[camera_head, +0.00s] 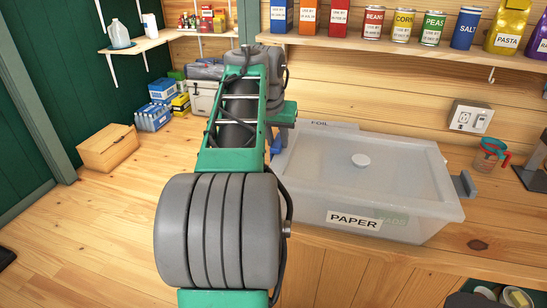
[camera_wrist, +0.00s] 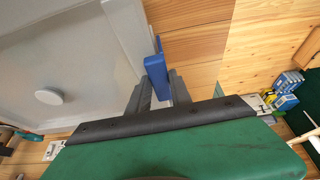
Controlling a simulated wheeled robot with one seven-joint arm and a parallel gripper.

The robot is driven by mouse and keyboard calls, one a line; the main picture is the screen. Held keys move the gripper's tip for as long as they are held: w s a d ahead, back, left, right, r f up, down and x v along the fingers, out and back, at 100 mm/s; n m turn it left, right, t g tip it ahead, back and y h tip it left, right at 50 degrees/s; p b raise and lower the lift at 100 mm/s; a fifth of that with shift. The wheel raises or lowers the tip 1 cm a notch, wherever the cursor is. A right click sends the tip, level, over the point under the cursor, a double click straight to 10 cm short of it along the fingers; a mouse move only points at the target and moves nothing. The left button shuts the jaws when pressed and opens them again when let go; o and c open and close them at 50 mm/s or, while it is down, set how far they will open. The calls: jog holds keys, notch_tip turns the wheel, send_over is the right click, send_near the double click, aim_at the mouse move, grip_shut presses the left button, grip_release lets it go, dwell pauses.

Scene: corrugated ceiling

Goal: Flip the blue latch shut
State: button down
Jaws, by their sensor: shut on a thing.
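The blue latch (camera_wrist: 154,65) is on the side of a translucent grey lidded bin labelled PAPER (camera_head: 405,220). In the wrist view it sits between the two dark fingers of my gripper (camera_wrist: 160,82), which is shut on it. In the head view a small part of the blue latch (camera_head: 276,146) shows at the left end of the bin, just below my green gripper (camera_head: 284,114). The bin's pale lid (camera_head: 385,175) lies on top with a round knob. The latch's exact angle is hard to tell.
A grey latch (camera_head: 464,184) is on the bin's right end. The bin stands on a wooden counter below a shelf (camera_head: 400,48) of cans and boxes. A wooden box (camera_head: 108,148) is at the left.

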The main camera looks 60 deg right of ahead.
jog(key=shift+s+f+b, duration=0.1)
jog(key=shift+s+b, duration=0.15)
jog(key=shift+b, duration=0.35)
jog(key=c, duration=1.2)
grip_release()
jog(key=shift+o, duration=0.2)
